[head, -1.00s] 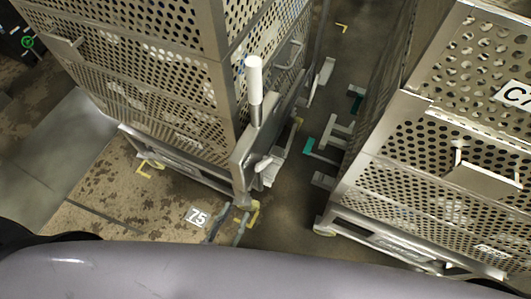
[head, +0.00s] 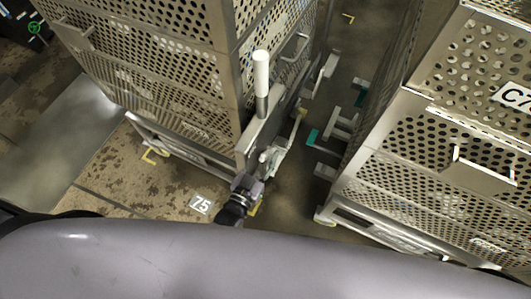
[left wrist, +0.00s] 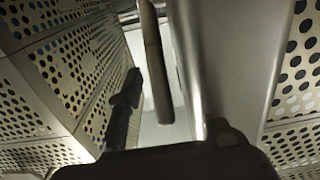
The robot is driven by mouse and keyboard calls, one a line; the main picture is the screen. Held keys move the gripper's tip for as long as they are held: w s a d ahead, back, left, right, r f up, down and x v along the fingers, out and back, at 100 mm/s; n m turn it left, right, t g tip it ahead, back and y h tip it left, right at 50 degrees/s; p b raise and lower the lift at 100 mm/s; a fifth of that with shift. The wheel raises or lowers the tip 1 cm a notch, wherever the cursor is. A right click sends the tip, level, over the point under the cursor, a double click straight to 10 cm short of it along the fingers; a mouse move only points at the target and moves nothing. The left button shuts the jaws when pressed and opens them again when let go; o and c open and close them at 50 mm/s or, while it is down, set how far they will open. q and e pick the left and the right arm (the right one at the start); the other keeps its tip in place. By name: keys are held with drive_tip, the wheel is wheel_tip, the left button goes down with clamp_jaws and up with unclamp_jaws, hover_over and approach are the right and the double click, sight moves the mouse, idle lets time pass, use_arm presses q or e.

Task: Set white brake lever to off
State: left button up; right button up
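The white brake lever (head: 261,75) stands upright in the head view, a white grip on a metal shaft at the near right corner of the left perforated cart (head: 150,85). My left gripper (head: 247,184) is low at that corner, below the lever and apart from its white grip. In the left wrist view the dark fingers look spread, with one finger (left wrist: 124,105) clear at the left and nothing visibly held. A rounded bar (left wrist: 155,65) shows beyond them; I cannot tell whether it is the lever. My right gripper is not in view.
Another perforated cart (head: 440,150) stands to the right, with a narrow dark aisle between the carts. Teal and grey floor brackets (head: 322,145) are in the aisle. A floor label "75" (head: 200,204) lies left of my gripper.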

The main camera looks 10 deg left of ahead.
use_arm(q)
drive_tip(key=shift+w, duration=0.1)
drive_tip(key=shift+c, duration=0.3)
clamp_jaws()
idle(0.6)
